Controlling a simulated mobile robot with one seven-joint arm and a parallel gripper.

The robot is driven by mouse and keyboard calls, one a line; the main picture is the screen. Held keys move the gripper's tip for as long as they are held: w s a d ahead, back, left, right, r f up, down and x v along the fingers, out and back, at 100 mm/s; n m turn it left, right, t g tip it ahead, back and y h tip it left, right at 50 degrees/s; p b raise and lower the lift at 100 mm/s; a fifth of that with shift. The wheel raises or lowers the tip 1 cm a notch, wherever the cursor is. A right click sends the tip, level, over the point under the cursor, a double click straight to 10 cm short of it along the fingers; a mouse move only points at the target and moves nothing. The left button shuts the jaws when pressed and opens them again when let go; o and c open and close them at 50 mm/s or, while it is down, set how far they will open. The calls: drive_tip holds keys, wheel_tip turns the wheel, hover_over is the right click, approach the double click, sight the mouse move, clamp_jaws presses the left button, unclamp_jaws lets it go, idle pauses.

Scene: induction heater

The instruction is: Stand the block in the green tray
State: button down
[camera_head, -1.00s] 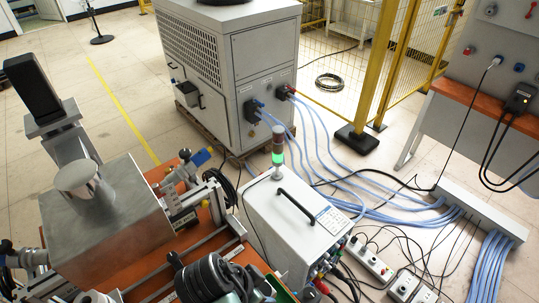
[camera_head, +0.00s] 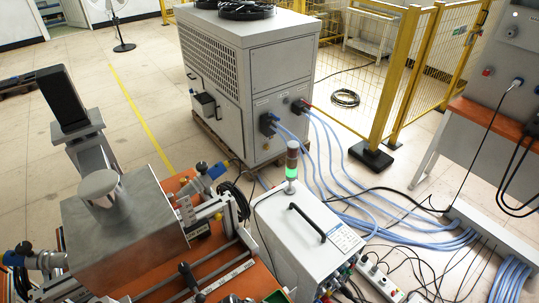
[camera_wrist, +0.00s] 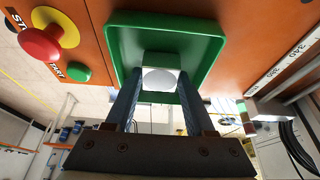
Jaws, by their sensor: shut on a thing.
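In the wrist view, the green tray (camera_wrist: 168,34) lies on the orange bench top, beyond my fingertips. The far end of the block is hidden. In the head view, only a sliver of the tray (camera_head: 277,297) shows at the bottom edge, and my gripper and the block are not visible there.
A red emergency-stop button (camera_wrist: 42,43) and a green start button (camera_wrist: 78,72) are left of the tray in the wrist view. A scale rail (camera_wrist: 298,66) runs on the right.

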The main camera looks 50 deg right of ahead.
drive_tip(key=shift+f, duration=0.15)
drive_tip(key=shift+c, duration=1.3)
unclamp_jaws()
drive_tip(key=shift+r, duration=0.3)
drive_tip(key=b+v, duration=0.1)
drive_tip(key=v, duration=1)
drive_tip(key=shift+a+r, duration=0.3)
drive_tip(key=shift+r, duration=0.05)
drive_tip(key=shift+f, duration=0.1)
